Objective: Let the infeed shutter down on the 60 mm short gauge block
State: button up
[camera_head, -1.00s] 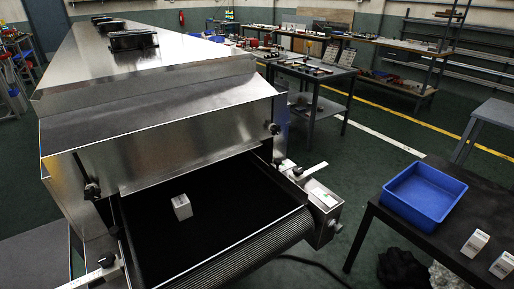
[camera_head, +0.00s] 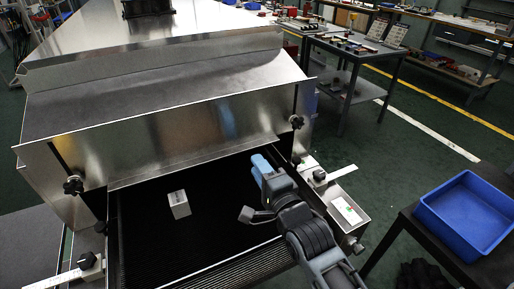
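The infeed shutter (camera_head: 190,132) is a broad bare-metal panel across the mouth of the dryer, with a dark knob at the left (camera_head: 73,186) and another at the right (camera_head: 296,122). Its lower edge is raised above the black belt (camera_head: 150,235). A small pale gauge block (camera_head: 179,204) with markings on top stands on the belt, apparently in front of that edge; its length cannot be read. My arm reaches in from the lower right. My gripper (camera_head: 262,168) seems to be its blue-grey end, over the belt's right side, right of the block and apart from it. Its fingers are not clear.
Scale bars with clamps flank the belt at the left (camera_head: 90,262) and right (camera_head: 322,178). A metal box (camera_head: 349,212) sits at the right side. A blue bin (camera_head: 464,215) stands on a dark table at the right. A tool table (camera_head: 356,52) stands behind.

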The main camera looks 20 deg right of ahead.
jog(key=w, duration=0.7)
jog(key=shift+p, duration=0.45)
jog(key=shift+c, duration=0.4)
grip_shut()
jog(key=shift+r, duration=0.1)
dwell(0.5)
